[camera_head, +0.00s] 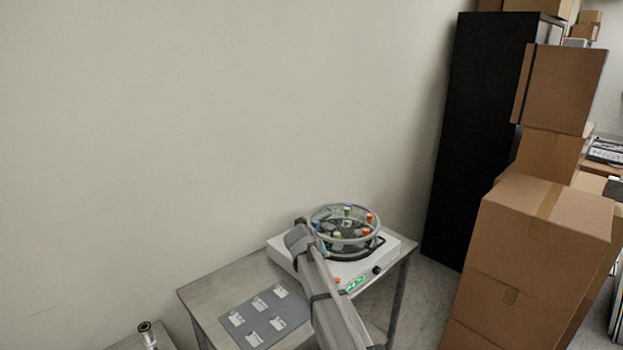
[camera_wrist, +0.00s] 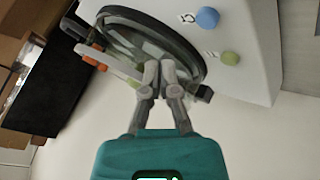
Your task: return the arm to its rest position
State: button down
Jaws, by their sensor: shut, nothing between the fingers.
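My arm reaches from the bottom of the head view up to the white machine (camera_head: 285,257) on the metal table. In the wrist view my gripper (camera_wrist: 159,70) has a teal body and grey fingers, which are shut with nothing between them. The fingertips appear in front of the machine's dark round rim (camera_wrist: 195,55); whether they touch it I cannot tell. In the head view my arm hides the gripper's fingers.
A clear round lid or bowl (camera_head: 343,213) with several coloured knobs sits on the machine. A grey mat (camera_head: 240,305) with several small white packets lies on the metal table (camera_head: 215,283). Cardboard boxes (camera_head: 540,240) and a black cabinet (camera_head: 480,130) stand right; a bare wall is behind.

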jog(key=s+d+f+g+y, duration=0.1)
jog(key=s+d, duration=0.3)
jog(key=s, duration=0.7)
jog(key=s+d+f+m+g+y, duration=0.1)
jog(key=s+d+f+g+y, duration=0.1)
jog(key=s, duration=0.8)
jog(key=s+d+f+g+y, duration=0.2)
jog(key=s+d+g, duration=0.2)
jog(key=s, duration=0.7)
jog(key=shift+s+d+m, duration=0.3)
jog(key=shift+s+d, duration=0.05)
jog(key=shift+d, duration=0.65)
